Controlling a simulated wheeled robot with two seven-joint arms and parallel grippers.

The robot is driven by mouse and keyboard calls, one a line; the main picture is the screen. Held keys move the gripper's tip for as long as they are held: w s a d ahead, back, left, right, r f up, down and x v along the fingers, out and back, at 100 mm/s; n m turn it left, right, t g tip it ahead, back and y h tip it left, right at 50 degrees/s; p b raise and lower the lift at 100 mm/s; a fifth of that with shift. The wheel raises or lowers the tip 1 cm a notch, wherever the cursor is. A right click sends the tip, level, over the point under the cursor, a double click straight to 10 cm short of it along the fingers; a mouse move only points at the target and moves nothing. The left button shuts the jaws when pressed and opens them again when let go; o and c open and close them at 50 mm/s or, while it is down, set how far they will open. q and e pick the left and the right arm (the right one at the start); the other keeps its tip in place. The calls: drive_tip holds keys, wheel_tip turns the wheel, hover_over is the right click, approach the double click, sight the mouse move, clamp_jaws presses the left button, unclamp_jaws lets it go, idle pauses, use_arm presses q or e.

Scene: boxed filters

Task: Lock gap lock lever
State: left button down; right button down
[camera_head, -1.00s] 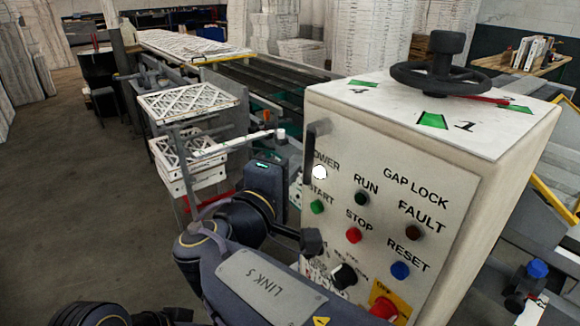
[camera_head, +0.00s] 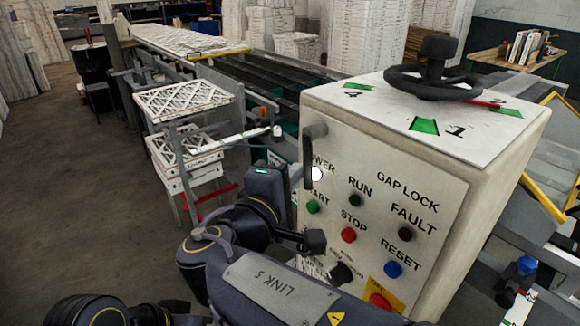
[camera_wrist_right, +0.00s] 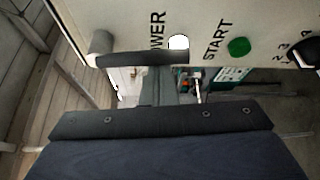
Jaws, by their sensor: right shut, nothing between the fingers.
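The lever, a dark bar on a grey round pivot (camera_head: 308,160), is on the left edge of the control panel face and hangs down from the pivot. I take it to be the gap lock lever. My left gripper is out of view.
The control box face (camera_head: 435,225) carries a white lamp (camera_head: 316,174), several coloured buttons and a dark selector knob (camera_head: 341,272). A black handwheel (camera_head: 433,78) stands on its top. White lattice filters (camera_head: 187,100) are stacked at left. Open floor (camera_head: 75,190) lies further left.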

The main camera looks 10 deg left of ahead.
sight(311, 178)
drive_tip(key=d+n+g+p, duration=0.1)
drive_tip(key=n+p, duration=0.1)
drive_tip(key=s+r+n+g+p, duration=0.1)
drive_tip(key=p, duration=0.2)
drive_tip(key=shift+s+d+r+n+h, duration=0.1)
drive_tip(key=shift+d+r+n+h, duration=0.1)
drive_tip(key=shift+d+n+h, duration=0.15)
drive_tip(key=shift+s+d+n+g+p, duration=0.3)
drive_tip(key=shift+d+n+g+p, duration=0.15)
drive_tip(key=shift+p, duration=0.15)
drive_tip(key=shift+s+d+r, duration=0.3)
drive_tip(key=shift+s+d, duration=0.05)
drive_tip(key=shift+d, duration=0.05)
drive_tip(key=r, duration=0.1)
drive_tip(key=d+r, duration=0.1)
drive_tip(key=s+r, duration=0.1)
drive_tip(key=shift+d+r+p, duration=0.15)
drive_tip(key=shift+r+p, duration=0.05)
drive_tip(key=shift+p, duration=0.1)
drive_tip(key=shift+r, duration=0.35)
drive_tip(key=shift+f, duration=0.1)
